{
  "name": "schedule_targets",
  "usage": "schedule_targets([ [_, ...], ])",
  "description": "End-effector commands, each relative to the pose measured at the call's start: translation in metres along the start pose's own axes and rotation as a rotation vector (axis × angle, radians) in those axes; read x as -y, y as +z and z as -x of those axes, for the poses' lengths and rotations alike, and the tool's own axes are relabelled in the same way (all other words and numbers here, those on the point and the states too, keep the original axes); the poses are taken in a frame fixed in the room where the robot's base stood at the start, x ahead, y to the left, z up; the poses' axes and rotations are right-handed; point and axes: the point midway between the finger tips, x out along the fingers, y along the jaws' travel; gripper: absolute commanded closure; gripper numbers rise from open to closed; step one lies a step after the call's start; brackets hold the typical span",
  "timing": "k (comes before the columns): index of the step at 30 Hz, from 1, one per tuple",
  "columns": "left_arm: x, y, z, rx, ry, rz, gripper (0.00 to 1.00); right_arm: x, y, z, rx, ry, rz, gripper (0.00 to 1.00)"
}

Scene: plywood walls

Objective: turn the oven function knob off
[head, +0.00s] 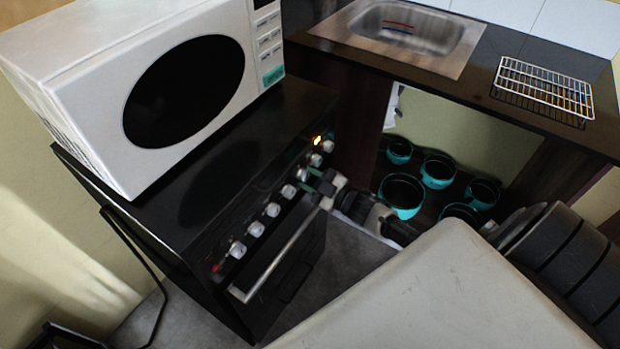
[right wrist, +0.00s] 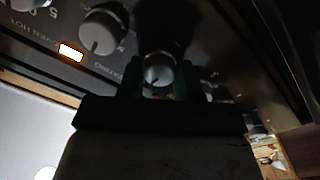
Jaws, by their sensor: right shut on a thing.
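The black oven (head: 275,245) has a slanted front panel with a row of several white knobs. My right gripper (head: 312,181) is at this panel, towards its right half, with its fingers at a knob. In the right wrist view, the fingers (right wrist: 159,82) are on either side of a small round grey knob (right wrist: 158,70) and shut on it. I cannot read the label of this knob. A larger knob (right wrist: 100,30) is beside it, near a lit lamp (right wrist: 71,52) marked "OVEN HOT". My left gripper is not in view.
A white microwave (head: 160,85) stands on the oven top. The oven door handle (head: 275,258) runs below the knobs. To the right are a counter with a sink (head: 405,35), a wire rack (head: 543,88) and several teal pots (head: 402,192) underneath.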

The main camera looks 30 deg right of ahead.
Motion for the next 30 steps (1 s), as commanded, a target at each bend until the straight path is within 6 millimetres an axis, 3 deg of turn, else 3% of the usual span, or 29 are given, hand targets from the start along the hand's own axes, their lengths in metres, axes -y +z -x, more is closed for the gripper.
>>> schedule_targets([
  [5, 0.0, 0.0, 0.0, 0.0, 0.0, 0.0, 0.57, 0.001, 0.001, 0.0, 0.002, 0.0, -0.003, 0.89],
  [6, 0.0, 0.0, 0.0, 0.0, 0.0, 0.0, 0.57, 0.001, 0.001, 0.0, 0.002, 0.0, -0.002, 0.59],
  [10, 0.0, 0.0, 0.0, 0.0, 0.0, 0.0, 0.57, 0.001, 0.001, 0.0, 0.001, 0.0, -0.002, 0.4],
  [20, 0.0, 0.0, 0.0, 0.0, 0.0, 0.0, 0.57, 0.001, 0.0, 0.004, 0.001, -0.001, 0.0, 0.4],
  [23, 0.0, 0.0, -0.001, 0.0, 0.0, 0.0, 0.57, 0.002, 0.001, 0.015, 0.002, -0.002, -0.001, 0.4],
  [30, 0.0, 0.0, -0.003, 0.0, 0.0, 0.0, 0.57, 0.002, 0.001, 0.061, 0.004, -0.003, -0.002, 0.4],
])
